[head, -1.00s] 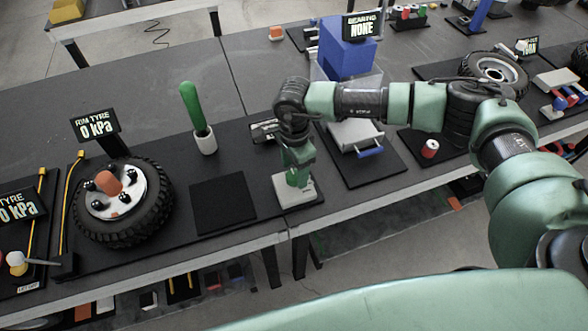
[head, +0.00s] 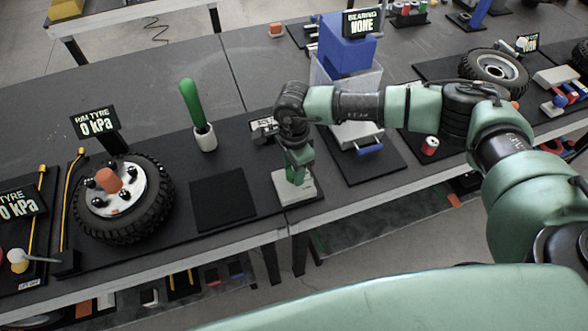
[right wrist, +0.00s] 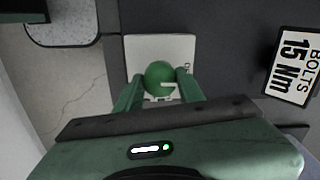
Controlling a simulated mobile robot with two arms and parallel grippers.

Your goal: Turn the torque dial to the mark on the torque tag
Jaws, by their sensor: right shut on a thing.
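The torque dial (right wrist: 160,79) is a round green knob with a pale pointer line, on a light grey base plate (right wrist: 140,45) in the right wrist view. My right gripper (right wrist: 160,88) has one finger on each side of the dial and is shut on it. In the head view the right gripper (head: 296,174) points down over the base (head: 284,189), and the dial is mostly hidden by it. The torque tag (right wrist: 293,66) reads "BOLTS 15 Nm", to the right of the dial in the wrist view. My left gripper is not in view.
A green-handled tool stands in a white holder (head: 204,138) left of my right gripper. A wheel (head: 122,199) with a "0 kPa" sign lies further left. A grey box with a blue handle (head: 369,149) sits close on the right. The black mat (head: 222,200) is bare.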

